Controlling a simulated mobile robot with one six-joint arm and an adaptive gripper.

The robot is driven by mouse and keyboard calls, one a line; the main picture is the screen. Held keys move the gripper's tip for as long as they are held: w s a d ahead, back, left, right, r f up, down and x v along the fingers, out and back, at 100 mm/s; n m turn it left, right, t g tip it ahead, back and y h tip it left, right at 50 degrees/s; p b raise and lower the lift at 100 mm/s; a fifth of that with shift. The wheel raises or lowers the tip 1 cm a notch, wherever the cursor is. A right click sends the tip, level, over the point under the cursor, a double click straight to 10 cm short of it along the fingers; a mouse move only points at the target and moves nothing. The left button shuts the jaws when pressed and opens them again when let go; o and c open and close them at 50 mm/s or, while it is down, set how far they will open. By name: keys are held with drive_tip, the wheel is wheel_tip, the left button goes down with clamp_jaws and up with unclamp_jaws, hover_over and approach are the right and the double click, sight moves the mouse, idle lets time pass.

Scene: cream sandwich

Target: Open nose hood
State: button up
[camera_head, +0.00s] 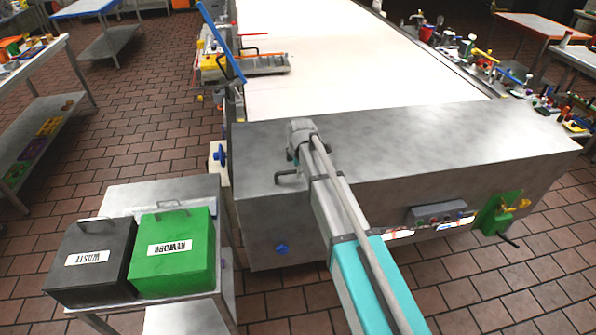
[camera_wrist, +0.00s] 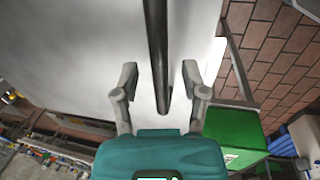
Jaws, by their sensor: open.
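The nose hood (camera_head: 410,135) is the long grey metal cover across the near end of the conveyor. It is down, with its flat top level. A dark bar handle (camera_head: 287,181) sticks out from its front face near the left end. In the wrist view, the hood's pale metal (camera_wrist: 75,45) fills the upper left and the dark handle bar (camera_wrist: 155,45) runs down between my fingers. My gripper (camera_wrist: 158,75) is open, one finger on each side of the bar. Contact cannot be told. In the head view my arm hides most of the gripper.
A black WASTE bin (camera_head: 88,262) and a green REWORK bin (camera_head: 175,252) stand on a metal cart (camera_head: 150,192) at the left.

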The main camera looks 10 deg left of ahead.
clamp_jaws()
idle(0.3)
idle(0.3)
